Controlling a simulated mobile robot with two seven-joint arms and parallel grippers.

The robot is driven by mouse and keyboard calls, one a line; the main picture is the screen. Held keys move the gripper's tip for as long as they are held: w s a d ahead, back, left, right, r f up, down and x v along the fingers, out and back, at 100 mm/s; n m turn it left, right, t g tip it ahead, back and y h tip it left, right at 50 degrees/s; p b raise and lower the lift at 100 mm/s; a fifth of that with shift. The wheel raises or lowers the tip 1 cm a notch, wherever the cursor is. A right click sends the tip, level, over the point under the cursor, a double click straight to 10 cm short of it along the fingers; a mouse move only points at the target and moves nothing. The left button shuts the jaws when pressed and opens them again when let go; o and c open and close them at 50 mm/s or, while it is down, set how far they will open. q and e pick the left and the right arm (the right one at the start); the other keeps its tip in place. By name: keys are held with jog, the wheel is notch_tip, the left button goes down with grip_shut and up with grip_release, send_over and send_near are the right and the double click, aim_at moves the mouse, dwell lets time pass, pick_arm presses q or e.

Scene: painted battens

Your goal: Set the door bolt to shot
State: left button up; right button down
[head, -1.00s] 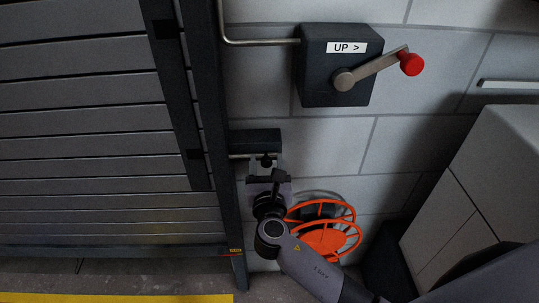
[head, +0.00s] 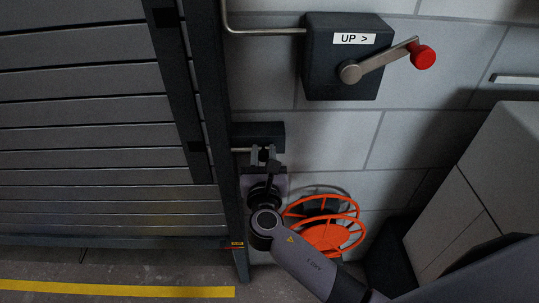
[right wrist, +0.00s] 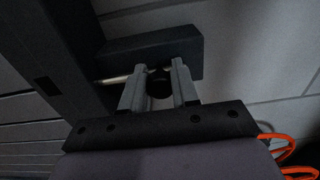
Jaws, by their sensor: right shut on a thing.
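The door bolt has a dark housing (head: 264,131) on the wall, just right of the shutter's guide rail. Its pale rod (head: 240,150) shows below the housing, pointing left to the rail; I cannot tell whether it enters it. In the right wrist view the rod (right wrist: 114,79) runs left from a dark round knob (right wrist: 158,87) under the housing (right wrist: 150,50). My right gripper (head: 263,154) is shut on this knob, one finger on each side; it also shows in the right wrist view (right wrist: 158,80). My left gripper is out of view.
The grey slatted shutter (head: 90,130) fills the left. Above the bolt is a crank box (head: 325,75) marked "UP >" with a red-knobbed handle (head: 422,57). An orange reel (head: 325,235) sits beside my right arm. A pale cabinet (head: 480,180) stands at right.

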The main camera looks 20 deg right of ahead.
aim_at(251, 145)
jog(key=a, duration=0.3)
jog(key=shift+w, duration=0.4)
jog(key=c, duration=0.9)
grip_release()
jog(key=shift+w+a, duration=0.1)
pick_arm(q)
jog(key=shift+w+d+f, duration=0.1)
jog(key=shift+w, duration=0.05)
pick_arm(e)
jog(key=shift+o, duration=0.2)
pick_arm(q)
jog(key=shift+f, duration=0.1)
